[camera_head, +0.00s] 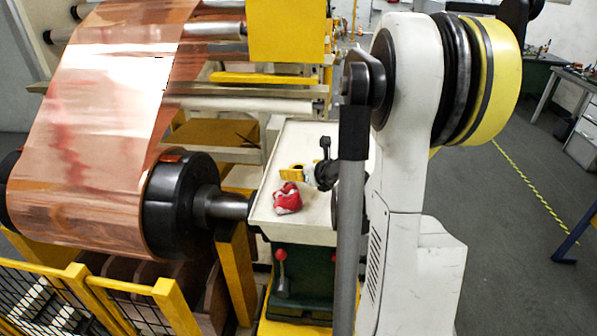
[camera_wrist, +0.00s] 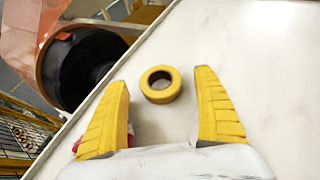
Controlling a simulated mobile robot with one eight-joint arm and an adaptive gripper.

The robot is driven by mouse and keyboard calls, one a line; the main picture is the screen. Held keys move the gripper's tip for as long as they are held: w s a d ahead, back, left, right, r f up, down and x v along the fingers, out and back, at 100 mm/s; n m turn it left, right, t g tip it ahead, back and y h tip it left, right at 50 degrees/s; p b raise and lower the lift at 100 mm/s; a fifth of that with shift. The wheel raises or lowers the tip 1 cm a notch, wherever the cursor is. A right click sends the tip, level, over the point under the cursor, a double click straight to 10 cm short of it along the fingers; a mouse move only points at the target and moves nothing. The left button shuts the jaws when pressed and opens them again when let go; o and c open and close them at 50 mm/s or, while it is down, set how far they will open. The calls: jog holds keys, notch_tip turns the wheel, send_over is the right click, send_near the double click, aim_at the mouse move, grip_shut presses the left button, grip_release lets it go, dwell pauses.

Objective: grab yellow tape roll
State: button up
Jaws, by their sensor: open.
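The yellow tape roll (camera_wrist: 162,97) lies flat on the white tray-like tabletop, its round hole facing up in the wrist view. My gripper (camera_wrist: 162,76) is open, with its yellow ribbed fingers apart on the left and right of the roll in that picture. The roll appears between and near the fingertips, with clear gaps on both sides. Nothing is held. In the head view my gripper (camera_head: 291,174) is low over the white top; I cannot clearly separate the roll from the yellow fingers there.
A crumpled red and white cloth (camera_head: 287,198) lies on the white top (camera_head: 268,211), close to my gripper; it peeks out behind the left finger in the wrist view. A black roller (camera_head: 180,205) with copper foil (camera_head: 95,110) stands to the left, beyond the top's edge.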

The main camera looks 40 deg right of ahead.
jog(key=shift+x, duration=1.1)
jog(key=shift+s+r, duration=0.15)
jog(key=shift+c, duration=0.9)
jog(key=c, duration=1.1)
jog(key=shift+r, duration=0.1)
